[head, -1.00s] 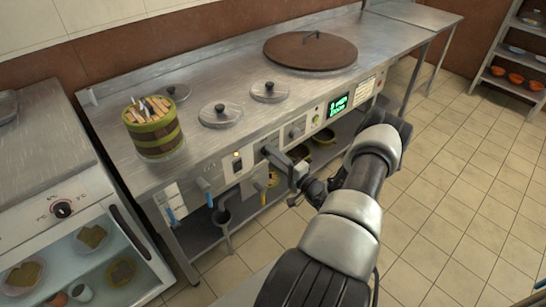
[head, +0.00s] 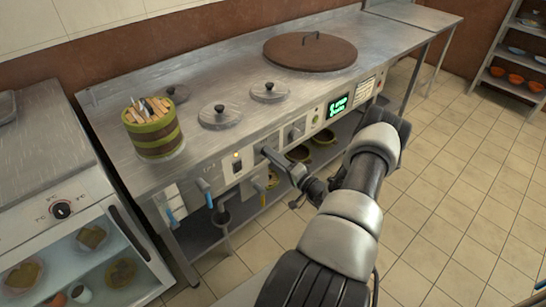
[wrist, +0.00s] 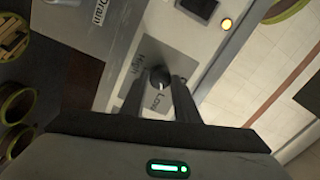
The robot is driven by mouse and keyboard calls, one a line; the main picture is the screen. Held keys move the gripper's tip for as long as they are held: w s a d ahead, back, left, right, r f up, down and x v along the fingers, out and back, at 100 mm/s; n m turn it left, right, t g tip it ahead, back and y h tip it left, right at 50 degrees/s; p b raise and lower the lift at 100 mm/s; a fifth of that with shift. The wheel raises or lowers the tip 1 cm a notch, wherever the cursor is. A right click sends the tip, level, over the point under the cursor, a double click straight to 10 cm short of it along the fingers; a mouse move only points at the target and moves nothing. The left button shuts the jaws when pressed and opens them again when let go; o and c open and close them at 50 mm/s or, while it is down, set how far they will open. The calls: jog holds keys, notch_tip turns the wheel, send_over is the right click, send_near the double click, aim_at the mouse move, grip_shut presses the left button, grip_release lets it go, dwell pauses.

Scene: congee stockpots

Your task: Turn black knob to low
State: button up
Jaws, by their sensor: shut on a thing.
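The black knob (wrist: 159,76) shows in the wrist view on a grey plate marked "High" and "Low". My gripper (wrist: 160,84) has its two dark fingers on either side of the knob and is shut on it. "High" is printed beyond the knob to the upper left, and "Low" just below it, partly between the fingers. In the head view my gripper (head: 268,153) reaches the counter's front panel; the knob there is hidden by it.
The tiled floor at right is clear.

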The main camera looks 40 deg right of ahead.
jog(key=o, duration=1)
jog(key=shift+o, duration=0.2)
jog(key=shift+s, duration=0.15)
jog(key=s+d+p, duration=0.2)
jog(key=s, duration=1.5)
jog(key=shift+f, duration=0.45)
